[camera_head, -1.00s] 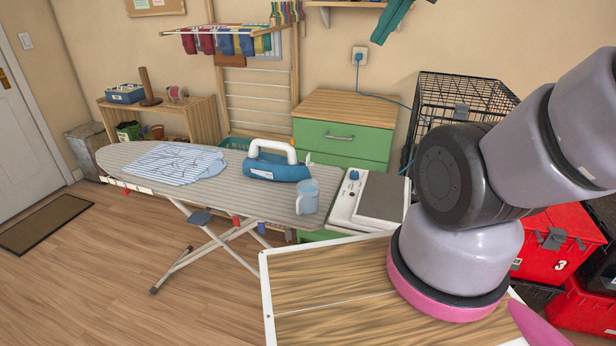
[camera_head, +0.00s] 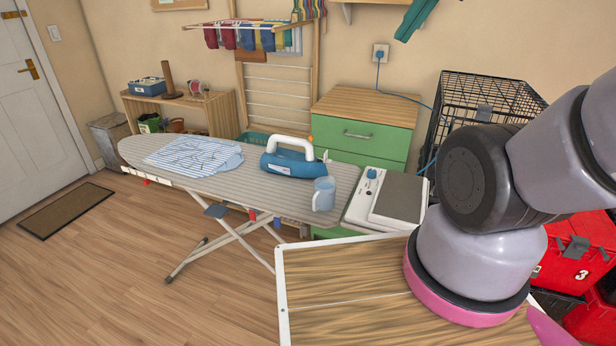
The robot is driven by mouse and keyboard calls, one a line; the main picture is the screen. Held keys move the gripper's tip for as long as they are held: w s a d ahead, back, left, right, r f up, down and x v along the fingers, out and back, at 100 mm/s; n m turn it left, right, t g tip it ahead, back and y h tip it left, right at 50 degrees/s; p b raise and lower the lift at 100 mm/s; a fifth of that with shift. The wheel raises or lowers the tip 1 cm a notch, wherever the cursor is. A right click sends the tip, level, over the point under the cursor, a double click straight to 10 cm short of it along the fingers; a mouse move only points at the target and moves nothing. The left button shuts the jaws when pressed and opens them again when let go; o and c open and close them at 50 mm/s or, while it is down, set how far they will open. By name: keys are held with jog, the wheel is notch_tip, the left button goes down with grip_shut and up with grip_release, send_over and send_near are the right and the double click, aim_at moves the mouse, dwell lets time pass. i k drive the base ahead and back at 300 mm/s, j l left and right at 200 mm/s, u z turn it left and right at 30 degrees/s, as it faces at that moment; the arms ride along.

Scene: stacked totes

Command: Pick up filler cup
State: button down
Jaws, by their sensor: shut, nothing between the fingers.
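My arm's grey links and pink ring fill the right side, well to the right of the cup. My gripper is out of view, so its fingers do not show.
The white and grey appliance (camera_head: 402,196) sits close by the cup, before a green drawer cabinet (camera_head: 362,135). A folded striped cloth (camera_head: 193,157) lies on the board. A wood-grain panel (camera_head: 340,285) is in front. A black wire crate (camera_head: 490,95) and red totes (camera_head: 578,262) stand right. The left floor is open.

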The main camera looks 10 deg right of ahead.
aim_at(325, 187)
jog(key=k+j+z, duration=0.2)
jog(key=j, duration=0.25)
jog(key=j+z, duration=0.2)
jog(key=j, duration=0.3)
jog(key=k+j+z, duration=0.2)
jog(key=j, duration=0.2)
jog(key=k+j+z, duration=0.2)
jog(key=j, duration=0.2)
jog(key=k+j+z, duration=0.2)
jog(key=j, duration=0.15)
